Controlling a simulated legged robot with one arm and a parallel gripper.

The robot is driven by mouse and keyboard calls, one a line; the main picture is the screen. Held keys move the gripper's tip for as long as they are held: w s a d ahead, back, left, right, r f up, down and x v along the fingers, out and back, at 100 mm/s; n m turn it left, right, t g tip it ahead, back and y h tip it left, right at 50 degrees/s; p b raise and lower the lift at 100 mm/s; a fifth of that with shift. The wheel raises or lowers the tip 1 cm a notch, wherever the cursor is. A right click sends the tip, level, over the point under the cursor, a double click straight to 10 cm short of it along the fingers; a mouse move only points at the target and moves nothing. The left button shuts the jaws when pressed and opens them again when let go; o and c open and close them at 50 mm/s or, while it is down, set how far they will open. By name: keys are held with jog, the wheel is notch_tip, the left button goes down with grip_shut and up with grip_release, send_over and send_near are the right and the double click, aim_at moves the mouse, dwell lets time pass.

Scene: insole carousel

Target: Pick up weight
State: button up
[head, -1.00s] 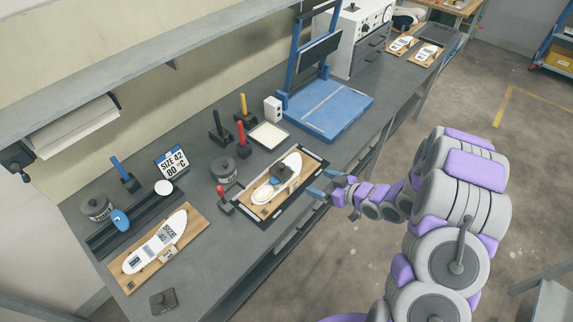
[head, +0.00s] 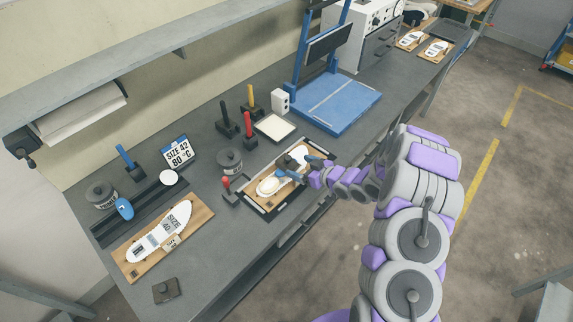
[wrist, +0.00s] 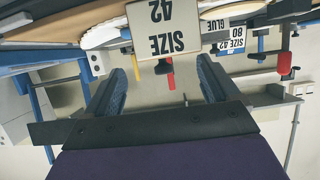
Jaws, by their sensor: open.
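The wrist view is upside down. There my open gripper (wrist: 162,70) has nothing visible between its fingers, and a SIZE 42 card (wrist: 164,27) shows beyond the tips. The block cannot be made out there.
Another dark flat block (head: 165,290) lies at the bench's front left, near a second insole board (head: 140,262). Upright red-handled (head: 249,125) and yellow-handled (head: 250,100) tools stand behind the tray. A blue press (head: 340,103) stands to the right.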

aim_at(289, 163)
jog(key=shift+b+x, duration=0.35)
jog(key=shift+x, duration=2.2)
jog(key=shift+s+a, duration=0.1)
jog(key=shift+c, duration=0.2)
grip_shut()
